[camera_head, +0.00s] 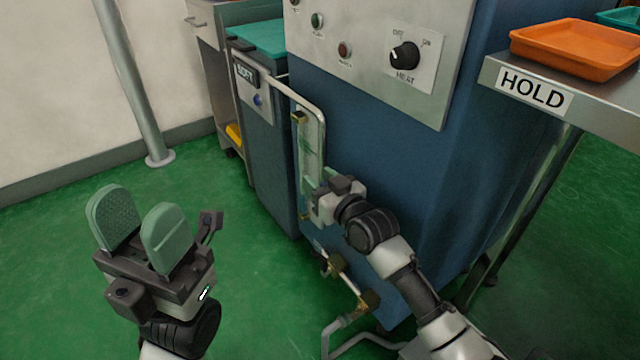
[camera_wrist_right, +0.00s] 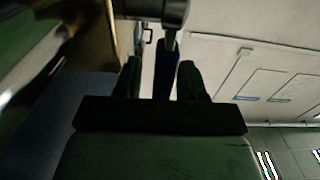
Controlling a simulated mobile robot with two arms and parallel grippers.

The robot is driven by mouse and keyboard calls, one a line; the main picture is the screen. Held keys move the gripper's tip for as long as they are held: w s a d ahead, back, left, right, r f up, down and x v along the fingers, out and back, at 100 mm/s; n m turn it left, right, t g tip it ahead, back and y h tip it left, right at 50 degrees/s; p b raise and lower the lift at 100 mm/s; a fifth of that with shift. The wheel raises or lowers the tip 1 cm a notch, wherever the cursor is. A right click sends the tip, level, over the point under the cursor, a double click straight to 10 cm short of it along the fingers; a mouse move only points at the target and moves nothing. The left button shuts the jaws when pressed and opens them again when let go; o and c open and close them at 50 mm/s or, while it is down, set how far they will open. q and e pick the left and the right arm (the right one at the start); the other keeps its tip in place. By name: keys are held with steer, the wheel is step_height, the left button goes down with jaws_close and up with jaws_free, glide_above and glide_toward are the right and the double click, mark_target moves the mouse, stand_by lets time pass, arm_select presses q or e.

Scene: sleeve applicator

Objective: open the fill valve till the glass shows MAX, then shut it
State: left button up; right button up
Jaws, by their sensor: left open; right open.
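The sight glass (camera_head: 311,145) is an upright strip on the blue machine's front, with brass fittings; its level and MAX mark are too small to read. My right gripper (camera_head: 312,188) is at the lower part of this glass and hides some of it. In the right wrist view its fingers (camera_wrist_right: 160,72) are open on either side of a dark blue lever (camera_wrist_right: 166,82), below a round metal fitting (camera_wrist_right: 155,8). The lever looks like a valve handle; I cannot tell whether the fingers touch it. My left gripper (camera_head: 140,222) is open and empty above the green floor.
The blue machine (camera_head: 400,160) has a panel with a HEAT knob (camera_head: 404,56). Brass valves (camera_head: 368,301) and pipes sit low at its front. A HOLD shelf (camera_head: 590,105) with an orange tray (camera_head: 578,47) stands right.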

jaws_close()
stand_by(0.3)
